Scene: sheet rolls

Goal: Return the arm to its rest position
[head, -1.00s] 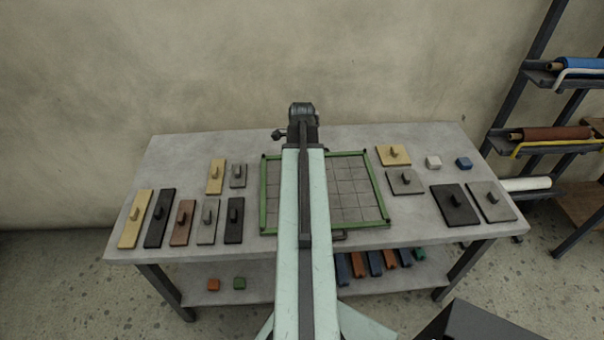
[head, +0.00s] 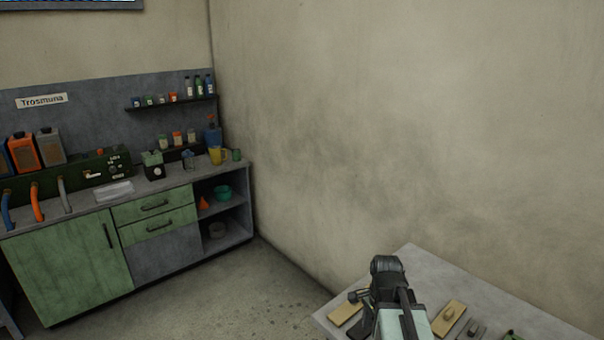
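My arm (head: 403,322) shows at the lower right in the head view, pale green with a dark strip.
Tan plates (head: 450,318) with knobs lie on the table beside my arm; most of the table is out of frame. A green cabinet (head: 70,270) with a grey worktop, bottles and tools stands at the left. Bare floor (head: 250,295) lies between.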

